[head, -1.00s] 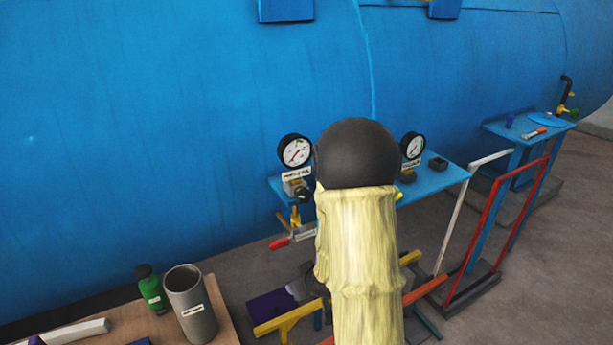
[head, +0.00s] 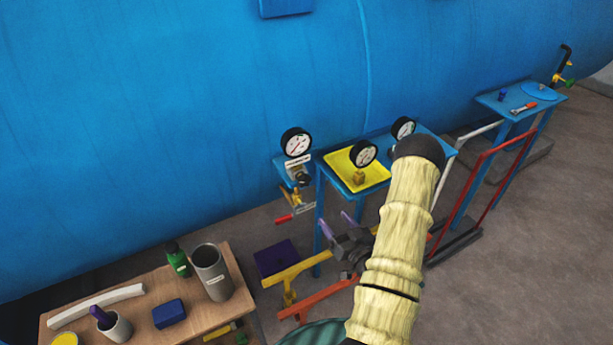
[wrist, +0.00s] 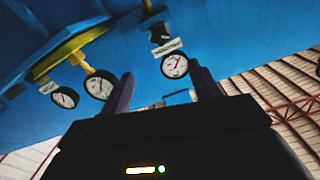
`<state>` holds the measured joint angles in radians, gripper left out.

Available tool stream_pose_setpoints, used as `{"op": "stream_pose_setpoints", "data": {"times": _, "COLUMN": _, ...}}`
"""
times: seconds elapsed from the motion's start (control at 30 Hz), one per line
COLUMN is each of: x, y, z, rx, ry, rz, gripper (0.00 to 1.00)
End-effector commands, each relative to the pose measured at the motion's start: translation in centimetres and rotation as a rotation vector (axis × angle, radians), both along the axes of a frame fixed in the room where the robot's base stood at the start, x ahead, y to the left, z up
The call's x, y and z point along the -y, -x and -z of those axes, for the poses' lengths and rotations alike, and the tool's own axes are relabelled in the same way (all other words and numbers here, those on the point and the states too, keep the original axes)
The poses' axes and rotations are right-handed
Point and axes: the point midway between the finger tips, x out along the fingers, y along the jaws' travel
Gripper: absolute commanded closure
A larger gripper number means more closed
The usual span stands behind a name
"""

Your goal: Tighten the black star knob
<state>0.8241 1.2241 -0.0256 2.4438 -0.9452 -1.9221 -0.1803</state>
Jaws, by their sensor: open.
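The black star knob (head: 303,178) looks like a small dark knob below the label of the left pressure gauge (head: 296,142). In the wrist view, which looks upside down, a dark knob shape (wrist: 160,34) shows beyond the label and gauge (wrist: 174,65). Its lobes are too small to make out. My gripper (head: 337,222) is open and empty, with its purple fingers pointing up, in front of, below and to the right of the knob, apart from it. In the wrist view my gripper (wrist: 164,84) has the left gauge between its two fingers.
A yellow tray (head: 375,182) with a gauge (head: 363,153) stands right of the knob, with another gauge (head: 403,128) beyond. A red-handled valve (head: 291,215) sits below the knob. A wooden table (head: 235,300) at lower left holds a grey cylinder (head: 211,272) and green bottle (head: 178,260).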

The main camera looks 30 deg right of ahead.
Motion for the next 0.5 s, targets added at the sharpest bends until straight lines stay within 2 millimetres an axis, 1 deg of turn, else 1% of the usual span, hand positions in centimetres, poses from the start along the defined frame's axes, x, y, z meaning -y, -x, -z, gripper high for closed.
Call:
{"op": "stream_pose_setpoints", "data": {"times": 0.27, "x": 0.0, "y": -0.3, "z": 0.1, "rx": -0.002, "ry": 0.003, "rz": -0.001, "gripper": 0.38}}
{"op": "stream_pose_setpoints", "data": {"times": 0.37, "x": -0.1, "y": -0.9, "z": 0.0, "rx": -0.002, "ry": 0.005, "rz": -0.004, "gripper": 0.38}}
{"op": "stream_pose_setpoints", "data": {"times": 0.5, "x": -0.2, "y": -2.7, "z": -0.2, "rx": 0.0, "ry": 0.005, "rz": -0.005, "gripper": 0.38}}
